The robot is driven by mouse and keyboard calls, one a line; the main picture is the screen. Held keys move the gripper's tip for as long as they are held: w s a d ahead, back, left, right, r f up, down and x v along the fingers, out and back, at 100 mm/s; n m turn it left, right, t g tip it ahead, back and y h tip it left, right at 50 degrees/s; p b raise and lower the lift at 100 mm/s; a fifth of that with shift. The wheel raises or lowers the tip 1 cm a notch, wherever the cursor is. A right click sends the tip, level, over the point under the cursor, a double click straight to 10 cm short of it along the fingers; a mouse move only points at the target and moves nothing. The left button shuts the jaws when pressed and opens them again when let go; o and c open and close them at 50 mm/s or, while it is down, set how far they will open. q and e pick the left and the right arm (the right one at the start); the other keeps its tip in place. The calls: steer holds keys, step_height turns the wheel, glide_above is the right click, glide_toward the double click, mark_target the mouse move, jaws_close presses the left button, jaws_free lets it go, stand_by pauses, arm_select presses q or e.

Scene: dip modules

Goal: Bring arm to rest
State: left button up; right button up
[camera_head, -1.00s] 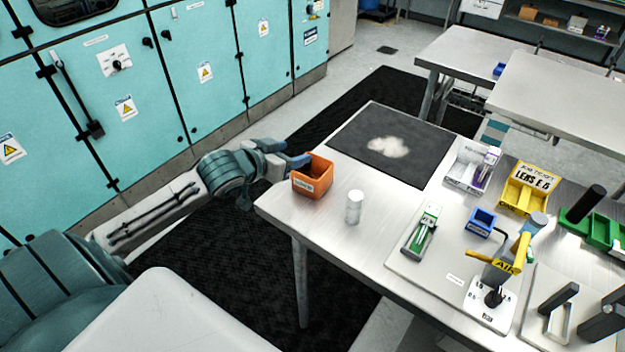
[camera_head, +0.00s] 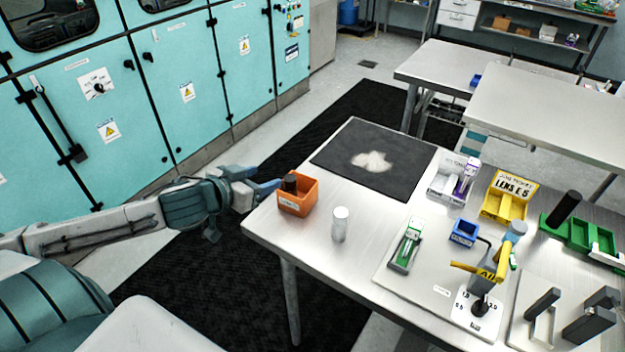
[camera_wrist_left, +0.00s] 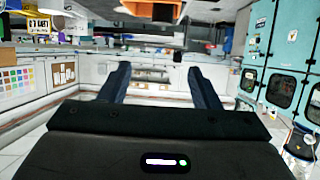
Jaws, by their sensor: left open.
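My left arm comes in from the left in the head view. My left gripper (camera_head: 262,189) is beside the table's left edge, just left of the orange bin (camera_head: 298,196), and looks empty. In the left wrist view my left gripper (camera_wrist_left: 160,88) has its two dark fingers wide apart with nothing between them. The orange bin stands at the table's left corner with a dark cylindrical thing in it. Whether the far finger touches the bin, I cannot tell. My right gripper is not in view.
A clear white-capped jar (camera_head: 340,225) stands on the table (camera_head: 300,240). A dark mat (camera_head: 335,152) with a pale powdery patch lies behind. To the right are a green-and-white holder (camera_head: 405,248), a blue bin (camera_head: 464,232) and a yellow bin (camera_head: 508,200). Teal cabinets (camera_head: 190,60) line the left.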

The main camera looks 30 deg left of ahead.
arm_select(q)
steer(key=s+d+f+n+g+y, duration=0.1)
steer(key=s+d+f+g+y, duration=0.2)
steer(key=s+f, duration=0.85)
steer(key=s+d+f+g, duration=0.7)
steer(key=s+f, duration=0.1)
steer(key=s, duration=0.2)
step_height(320, 180, down, 32)
steer(key=a+g+b, duration=0.1)
steer(key=a, duration=0.2)
steer(key=s+f+g+b, duration=0.1)
steer(key=s+f, duration=1.8)
steer(key=shift+s+a+f+h, duration=0.15)
steer(key=shift+a+f+h, duration=0.15)
steer(key=shift+a+f, duration=0.05)
